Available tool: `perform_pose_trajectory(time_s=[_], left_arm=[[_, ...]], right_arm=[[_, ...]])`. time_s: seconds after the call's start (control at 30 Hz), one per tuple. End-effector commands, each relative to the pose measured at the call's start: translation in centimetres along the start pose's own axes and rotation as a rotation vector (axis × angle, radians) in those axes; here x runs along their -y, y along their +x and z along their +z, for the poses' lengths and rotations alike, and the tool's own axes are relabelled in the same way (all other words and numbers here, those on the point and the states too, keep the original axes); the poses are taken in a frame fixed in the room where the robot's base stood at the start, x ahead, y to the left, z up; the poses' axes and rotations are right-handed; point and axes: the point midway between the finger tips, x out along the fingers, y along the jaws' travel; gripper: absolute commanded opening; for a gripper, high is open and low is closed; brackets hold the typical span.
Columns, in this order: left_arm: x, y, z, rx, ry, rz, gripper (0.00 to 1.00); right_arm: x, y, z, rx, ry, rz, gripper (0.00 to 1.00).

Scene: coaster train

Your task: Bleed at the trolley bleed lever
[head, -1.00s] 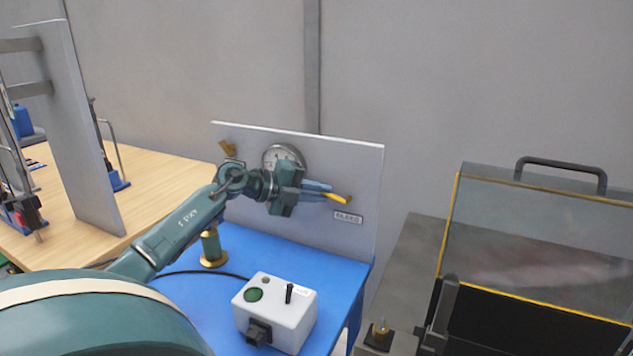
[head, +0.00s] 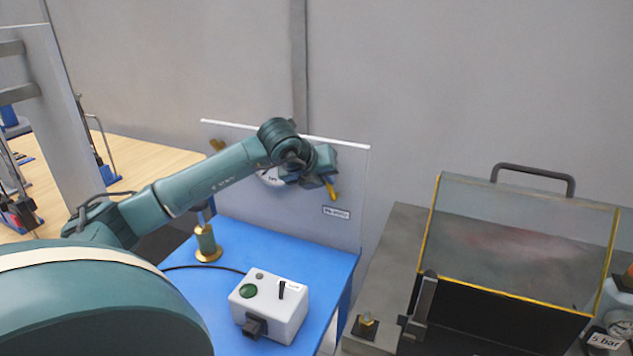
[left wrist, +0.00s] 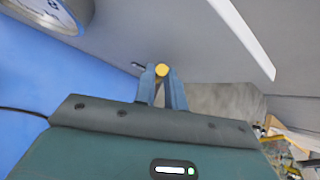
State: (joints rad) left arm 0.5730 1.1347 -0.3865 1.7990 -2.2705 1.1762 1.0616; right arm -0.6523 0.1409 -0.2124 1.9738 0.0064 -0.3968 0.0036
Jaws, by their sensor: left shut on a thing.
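The yellow bleed lever (head: 333,191) is on the upright grey panel (head: 235,185), just above a small label plate (head: 336,212). It points steeply up from its pivot. My left gripper (head: 327,180) is at the lever, shut on it; the arm hides part of the fingers in the head view. In the left wrist view the yellow lever end (left wrist: 162,70) sits between the two blue fingertips (left wrist: 161,75). My right gripper is in neither view.
A round gauge (head: 269,179) on the panel is partly hidden by my left arm. An ochre handle (head: 216,145) is at the panel's left. A white control box (head: 268,308) and a brass post (head: 207,243) stand on the blue trolley top (head: 315,265). A clear-lidded case (head: 515,245) is at right.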

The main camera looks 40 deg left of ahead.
Motion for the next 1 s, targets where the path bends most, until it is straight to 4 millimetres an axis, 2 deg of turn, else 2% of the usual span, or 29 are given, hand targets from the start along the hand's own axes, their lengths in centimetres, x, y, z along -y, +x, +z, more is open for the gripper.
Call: perform_pose_trajectory(time_s=[0.13, 0.5, 1.0], left_arm=[[1.0, 0.0, -0.3, 0.025, 0.087, 0.08, 0.0], [2.0, 0.1, -0.8, 0.063, 0.231, 0.228, 0.0], [2.3, 0.2, -0.9, 0.071, 0.272, 0.269, 0.0]], right_arm=[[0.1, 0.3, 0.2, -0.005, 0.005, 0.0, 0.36], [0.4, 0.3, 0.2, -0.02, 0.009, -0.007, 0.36], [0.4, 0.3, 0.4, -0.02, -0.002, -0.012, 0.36]])
